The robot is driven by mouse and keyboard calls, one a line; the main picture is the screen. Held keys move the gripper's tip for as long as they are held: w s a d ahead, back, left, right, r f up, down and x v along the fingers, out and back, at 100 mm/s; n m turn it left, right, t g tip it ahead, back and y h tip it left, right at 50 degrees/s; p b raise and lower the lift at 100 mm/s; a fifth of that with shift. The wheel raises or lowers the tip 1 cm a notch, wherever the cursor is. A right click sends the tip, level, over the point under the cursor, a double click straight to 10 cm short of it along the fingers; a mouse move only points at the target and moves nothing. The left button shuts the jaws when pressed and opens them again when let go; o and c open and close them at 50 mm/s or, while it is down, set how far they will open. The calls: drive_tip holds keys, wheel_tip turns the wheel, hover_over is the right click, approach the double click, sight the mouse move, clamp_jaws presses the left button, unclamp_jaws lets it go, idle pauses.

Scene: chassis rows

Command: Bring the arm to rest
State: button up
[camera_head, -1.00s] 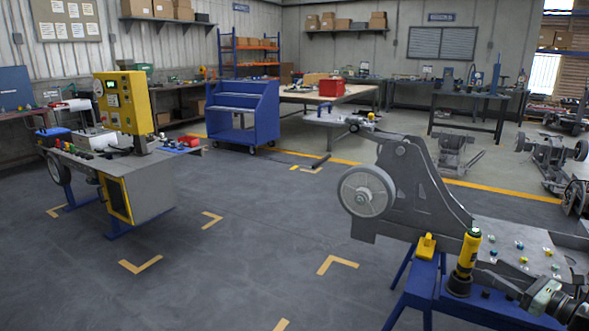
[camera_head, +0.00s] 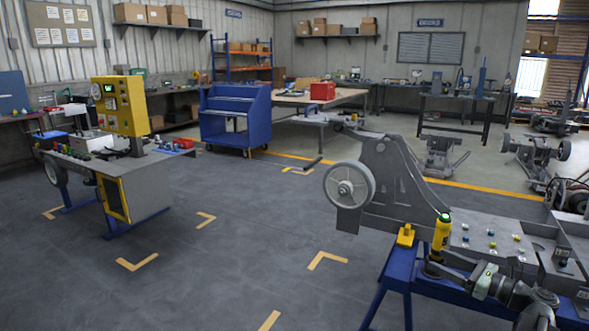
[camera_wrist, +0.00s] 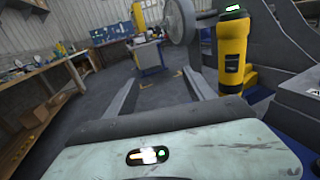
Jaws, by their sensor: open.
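My arm reaches in from the lower right in the head view. My gripper (camera_head: 432,268) is low beside the base of a yellow tool (camera_head: 441,236) with a black band and a green light on top. The tool stands upright at the near left side of the grey chassis (camera_head: 390,175). In the wrist view my gripper (camera_wrist: 162,85) is open, its two grey fingers apart with floor showing between them. There the yellow tool (camera_wrist: 235,55) stands just right of the right finger, outside the jaws. Whether they touch cannot be told.
The chassis rests on a blue stand (camera_head: 390,285) with a yellow block (camera_head: 405,236) at its corner. A workbench with a yellow control box (camera_head: 120,105) stands left, a blue cart (camera_head: 235,120) behind. Open grey floor with yellow corner marks lies between.

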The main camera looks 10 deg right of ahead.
drive_tip(key=w+a+f+n+g+y, duration=0.1)
drive_tip(key=w+a+f+n+g, duration=0.2)
drive_tip(key=a, duration=0.8)
drive_tip(key=w+a+f+n+g+y, duration=0.1)
drive_tip(key=w+a+f+n+g, duration=0.15)
drive_tip(key=a, duration=0.95)
drive_tip(key=w+a+f+n+g+y, duration=0.1)
drive_tip(key=w+a+f+n+g, duration=0.25)
drive_tip(key=a, duration=0.75)
drive_tip(key=s+a+f+n+g+h, duration=0.45)
drive_tip(key=a+f+n, duration=0.3)
drive_tip(key=a, duration=0.55)
drive_tip(key=s+a+f+n+g+h, duration=0.1)
drive_tip(key=s+f+n+g+h, duration=0.15)
drive_tip(key=s+f+n, duration=0.2)
drive_tip(key=s+d+f+n+h, duration=0.1)
drive_tip(key=d+f+n+h, duration=0.3)
drive_tip(key=d+n, duration=0.5)
wheel_tip(320, 180, up, 32)
drive_tip(key=h+p, duration=0.1)
drive_tip(key=p, duration=2.9)
drive_tip(key=shift+d+f+t, duration=0.2)
drive_tip(key=shift+f+t, duration=0.05)
drive_tip(key=shift+t, duration=0.05)
